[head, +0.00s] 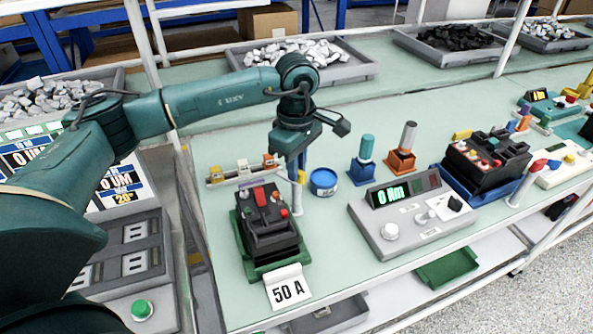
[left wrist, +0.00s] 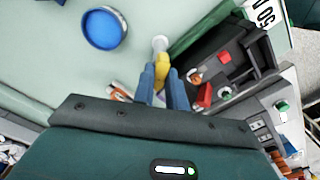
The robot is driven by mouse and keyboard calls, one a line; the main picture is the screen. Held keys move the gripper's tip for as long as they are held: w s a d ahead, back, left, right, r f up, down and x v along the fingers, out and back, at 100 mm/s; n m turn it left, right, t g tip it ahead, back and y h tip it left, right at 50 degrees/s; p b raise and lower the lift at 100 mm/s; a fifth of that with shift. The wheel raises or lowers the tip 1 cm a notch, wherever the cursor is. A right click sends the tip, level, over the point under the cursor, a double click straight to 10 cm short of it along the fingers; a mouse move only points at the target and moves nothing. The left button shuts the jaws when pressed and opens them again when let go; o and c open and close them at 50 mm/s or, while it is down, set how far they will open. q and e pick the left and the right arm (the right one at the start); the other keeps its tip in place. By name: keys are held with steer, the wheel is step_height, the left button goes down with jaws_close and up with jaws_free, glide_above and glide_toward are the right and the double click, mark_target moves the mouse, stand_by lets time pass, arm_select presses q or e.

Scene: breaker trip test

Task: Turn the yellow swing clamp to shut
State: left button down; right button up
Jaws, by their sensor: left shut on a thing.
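The yellow swing clamp (left wrist: 162,68) shows in the left wrist view between the two blue fingers of my left gripper (left wrist: 163,85), which is shut on it. A pale post (left wrist: 159,43) stands just beyond the clamp. In the head view my left gripper (head: 294,168) points down at the back right corner of the black breaker (head: 268,232), and the fingers mostly hide the clamp. The breaker sits in a green holder (head: 243,262) and has a red lever (head: 261,196) on top. My right gripper is in neither view.
A blue round tub (head: 323,182) is close to the right of the gripper. A small rail with coloured blocks (head: 243,172) lies behind the breaker. A grey meter reading 0 Nm (head: 411,213) stands to the right. A 50 A sign (head: 288,287) is in front.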

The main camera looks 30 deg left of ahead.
arm_select(q)
steer(key=n+b, duration=0.1)
steer(key=n, duration=0.2)
steer(key=shift+f, duration=0.1)
steer(key=shift+n+b, duration=0.45)
steer(key=shift+n, duration=0.45)
steer(key=n+b, duration=0.1)
steer(key=n, duration=0.1)
steer(key=shift+n, duration=1.4)
steer(key=shift+n+b, duration=0.35)
steer(key=shift+n, duration=0.45)
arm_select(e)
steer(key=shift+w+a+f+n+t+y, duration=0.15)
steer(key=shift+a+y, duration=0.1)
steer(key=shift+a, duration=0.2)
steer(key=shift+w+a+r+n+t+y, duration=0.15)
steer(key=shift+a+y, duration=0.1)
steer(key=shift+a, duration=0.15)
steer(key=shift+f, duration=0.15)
arm_select(q)
steer(key=shift+r, duration=0.2)
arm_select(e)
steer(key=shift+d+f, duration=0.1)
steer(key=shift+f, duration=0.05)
arm_select(q)
steer(key=c, duration=1.4)
jaws_free()
steer(key=shift+c, duration=0.2)
